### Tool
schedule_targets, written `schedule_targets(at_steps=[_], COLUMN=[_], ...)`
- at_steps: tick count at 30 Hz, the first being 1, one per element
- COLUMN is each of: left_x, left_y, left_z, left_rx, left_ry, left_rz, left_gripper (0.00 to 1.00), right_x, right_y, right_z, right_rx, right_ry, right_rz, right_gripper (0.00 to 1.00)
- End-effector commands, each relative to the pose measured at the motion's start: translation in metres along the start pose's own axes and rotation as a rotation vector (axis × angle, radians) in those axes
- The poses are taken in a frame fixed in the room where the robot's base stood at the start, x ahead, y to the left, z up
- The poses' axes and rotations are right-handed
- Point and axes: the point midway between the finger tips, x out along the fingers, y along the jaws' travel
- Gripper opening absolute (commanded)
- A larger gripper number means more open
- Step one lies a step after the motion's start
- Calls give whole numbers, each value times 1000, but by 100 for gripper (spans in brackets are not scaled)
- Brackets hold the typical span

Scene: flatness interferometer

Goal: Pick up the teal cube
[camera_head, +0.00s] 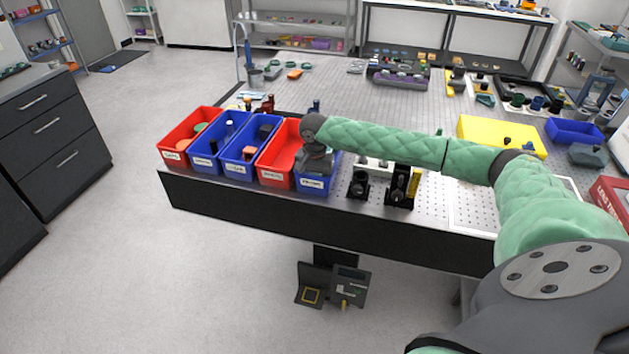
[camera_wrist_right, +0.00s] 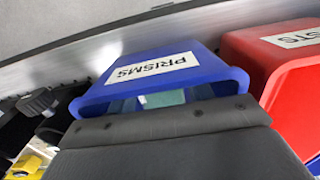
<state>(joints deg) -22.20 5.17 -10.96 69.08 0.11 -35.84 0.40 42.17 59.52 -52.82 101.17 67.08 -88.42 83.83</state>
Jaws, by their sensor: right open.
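The blue bin labelled PRISMS (camera_wrist_right: 205,68) stands at the table's front edge; in the head view its front wall (camera_head: 313,184) shows below my right gripper (camera_head: 316,160). In the right wrist view a pale teal, glassy block (camera_wrist_right: 166,97) shows inside this bin, probably the teal cube. Most of it is hidden behind the bin's wall and my gripper. My right gripper (camera_wrist_right: 170,145) points down over the bin and is open. I cannot tell how far its fingers reach in. In the head view the cube is hidden by the gripper. My left gripper is out of view.
A red bin (camera_head: 275,180) stands directly left of the PRISMS bin, with two blue bins and another red bin (camera_head: 172,156) further left. Black optical mounts (camera_head: 358,186) stand close on the right. A yellow box (camera_head: 500,134) lies further right behind my arm.

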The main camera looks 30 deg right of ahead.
Motion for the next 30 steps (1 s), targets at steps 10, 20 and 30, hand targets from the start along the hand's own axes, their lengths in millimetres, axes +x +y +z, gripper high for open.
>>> schedule_targets(at_steps=[10, 20, 30], left_x=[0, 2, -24], left_y=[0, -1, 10], left_z=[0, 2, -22], left_rx=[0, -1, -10], left_ry=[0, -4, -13], left_rz=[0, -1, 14], left_gripper=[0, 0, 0], right_x=[0, -1, -41], right_y=[0, -1, -2], right_z=[0, 0, 0], right_rx=[-1, 0, -1], right_ry=[0, 0, 1], right_rz=[-1, -2, -5], right_gripper=[25, 10, 10])
